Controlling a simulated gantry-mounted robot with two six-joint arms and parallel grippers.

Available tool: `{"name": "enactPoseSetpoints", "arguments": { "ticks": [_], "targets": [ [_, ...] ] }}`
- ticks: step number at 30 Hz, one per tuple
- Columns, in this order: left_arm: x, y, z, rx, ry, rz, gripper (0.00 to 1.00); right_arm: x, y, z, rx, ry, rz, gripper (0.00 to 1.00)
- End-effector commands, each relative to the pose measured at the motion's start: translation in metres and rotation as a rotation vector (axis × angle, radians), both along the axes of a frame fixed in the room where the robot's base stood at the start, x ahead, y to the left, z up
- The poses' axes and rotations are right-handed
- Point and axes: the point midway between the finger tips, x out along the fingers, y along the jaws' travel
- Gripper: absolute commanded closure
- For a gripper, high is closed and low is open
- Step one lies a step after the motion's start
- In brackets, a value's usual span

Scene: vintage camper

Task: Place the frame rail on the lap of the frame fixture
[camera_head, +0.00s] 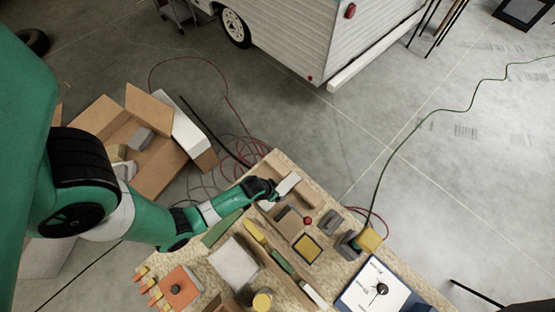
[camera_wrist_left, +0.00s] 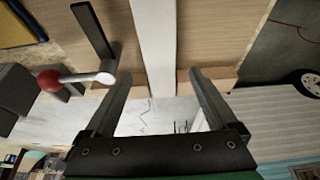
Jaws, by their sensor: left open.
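A pale, flat bar that looks like the frame rail (camera_head: 287,185) lies near the far corner of the workbench, on wood. In the left wrist view the pale bar (camera_wrist_left: 155,45) runs from the top edge down to between my fingertips. My left gripper (camera_head: 264,189) is at its near end; in the wrist view the gripper (camera_wrist_left: 160,85) is open, one finger on each side of the bar with gaps. Wooden boards (camera_wrist_left: 210,30) under the bar seem to belong to the frame fixture. A clamp lever with a red ball (camera_wrist_left: 50,80) stands beside it. The lap is not clearly visible. My right gripper is not in view.
The workbench (camera_head: 215,285) is crowded: a yellow-handled tool (camera_head: 255,232), grey blocks (camera_head: 331,216), a yellow-topped block (camera_head: 307,248), and a blue-and-white board with a dial (camera_head: 378,290). An open cardboard box (camera_head: 160,165) sits on the floor at left. The camper (camera_head: 300,35) stands beyond.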

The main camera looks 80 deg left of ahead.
Motion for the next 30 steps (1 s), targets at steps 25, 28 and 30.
{"name": "enactPoseSetpoints", "arguments": {
  "ticks": [25, 28, 30],
  "targets": [
    [0.090, 0.011, 0.103, 0.080, -0.225, -0.065, 0.08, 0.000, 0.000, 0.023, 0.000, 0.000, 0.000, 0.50],
    [0.165, 0.012, 0.191, 0.147, -0.434, -0.125, 0.08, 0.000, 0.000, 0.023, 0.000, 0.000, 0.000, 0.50],
    [0.210, 0.005, 0.263, 0.193, -0.592, -0.169, 0.08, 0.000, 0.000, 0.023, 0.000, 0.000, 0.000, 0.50]
  ]
}}
